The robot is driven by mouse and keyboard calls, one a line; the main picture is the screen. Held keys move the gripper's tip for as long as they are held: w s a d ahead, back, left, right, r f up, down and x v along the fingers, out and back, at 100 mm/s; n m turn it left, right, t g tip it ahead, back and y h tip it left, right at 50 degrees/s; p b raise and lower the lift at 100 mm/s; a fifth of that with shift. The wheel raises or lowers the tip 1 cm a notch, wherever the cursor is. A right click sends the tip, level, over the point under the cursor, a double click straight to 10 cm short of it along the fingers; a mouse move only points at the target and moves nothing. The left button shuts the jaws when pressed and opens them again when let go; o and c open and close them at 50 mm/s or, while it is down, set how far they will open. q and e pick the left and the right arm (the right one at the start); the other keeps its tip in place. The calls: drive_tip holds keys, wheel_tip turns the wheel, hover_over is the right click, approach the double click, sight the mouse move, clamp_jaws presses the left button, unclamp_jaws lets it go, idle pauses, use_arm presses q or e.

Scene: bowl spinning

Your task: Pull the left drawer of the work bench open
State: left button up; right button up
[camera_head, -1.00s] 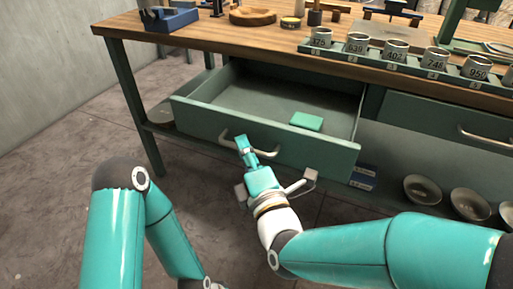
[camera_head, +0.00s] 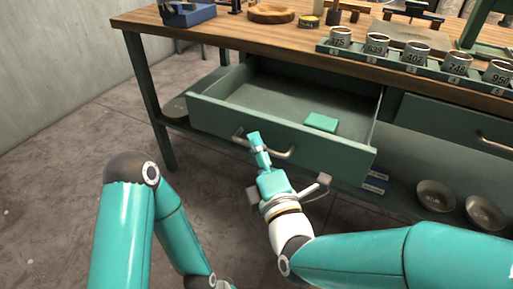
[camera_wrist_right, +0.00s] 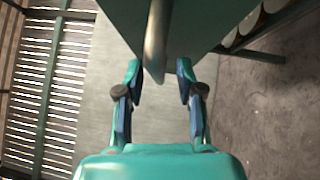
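The left drawer (camera_head: 225,117) of the work bench (camera_head: 145,100) is pulled well out, and its inside shows with a small green box (camera_head: 321,122) in it. Its metal bar handle (camera_head: 288,153) is on the front panel. My right gripper (camera_head: 258,150) is at the handle's left part. In the right wrist view the handle (camera_wrist_right: 157,40) hangs between the two fingers of the right gripper (camera_wrist_right: 159,85), with a gap on each side. The right gripper is open.
Numbered cups (camera_head: 414,51) stand in a green rack on the bench top. A second, shut drawer (camera_head: 450,125) is to the right. Dark bowls (camera_head: 436,195) and blue boxes (camera_head: 375,182) are on the low shelf. The floor left of the bench is clear.

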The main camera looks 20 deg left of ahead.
drive_tip(key=v, duration=0.6)
drive_tip(key=shift+s+d, duration=0.2)
drive_tip(key=shift+s, duration=0.15)
drive_tip(key=shift+f, duration=0.1)
drive_tip(key=w+d+f+m+g+h, duration=0.25)
drive_tip(key=d+f+m, duration=0.3)
drive_tip(key=f, duration=0.75)
drive_tip(key=w+d+f+m+g+h, duration=0.1)
drive_tip(key=d+f+m+g+h, duration=0.3)
drive_tip(key=f+m, duration=0.55)
drive_tip(key=s+d+f+m+g, duration=0.4)
drive_tip(key=s+d+f+m, duration=0.15)
drive_tip(key=s+f, duration=0.35)
drive_tip(key=s+d+f+m+g, duration=0.5)
drive_tip(key=s+f+m, duration=0.15)
drive_tip(key=f, duration=0.55)
wheel_tip(320, 180, up, 30)
drive_tip(key=m+p, duration=0.1)
drive_tip(key=p, duration=2.9)
drive_tip(key=shift+s+d, duration=0.3)
